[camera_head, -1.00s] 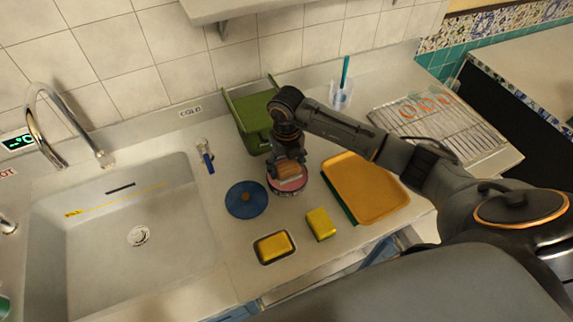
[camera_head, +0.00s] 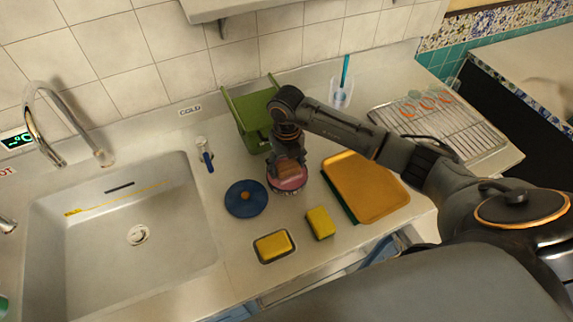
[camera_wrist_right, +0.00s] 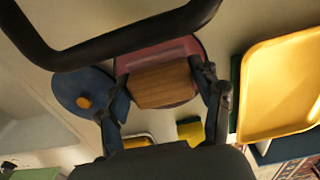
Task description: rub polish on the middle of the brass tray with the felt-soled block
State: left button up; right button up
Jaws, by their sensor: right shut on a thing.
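My right gripper (camera_head: 288,168) is shut on the wooden block (camera_wrist_right: 162,82), which sits between the two fingers in the right wrist view. The block is over a round tin with a pink face (camera_head: 288,181); I cannot tell whether its underside touches the pink. The felt sole is hidden. In the head view the gripper mostly hides the block. The brass tray (camera_head: 368,187), a golden yellow rectangle with rounded corners, lies to the right of the gripper, apart from it. It also shows at the right of the right wrist view (camera_wrist_right: 282,90). My left gripper is not in view.
A blue round lid (camera_head: 246,198) lies left of the tin. A yellow sponge (camera_head: 320,222) and another in a small dish (camera_head: 273,246) lie in front. A green bin (camera_head: 250,120) stands behind, a wire rack (camera_head: 440,125) at back right, the sink (camera_head: 125,225) at left.

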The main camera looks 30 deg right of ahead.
aim_at(284, 165)
dwell(0.6)
jog(key=shift+r+p, duration=2.4)
jog(key=shift+r, duration=1.1)
jog(key=shift+a+r+n+b, duration=0.2)
jog(key=shift+n, duration=0.4)
jog(key=shift+a+r+n+b, duration=0.2)
jog(key=shift+n, duration=0.4)
jog(key=s+a+r+n+b, duration=0.2)
jog(key=s+n, duration=0.4)
jog(key=n, duration=1.1)
jog(key=s+a+r+n+b, duration=0.2)
jog(key=s+r+n+b, duration=0.2)
jog(key=n, duration=1.3)
jog(key=s+b, duration=0.1)
jog(key=s, duration=0.2)
jog(key=shift+a, duration=0.3)
jog(key=shift+w+r, duration=0.1)
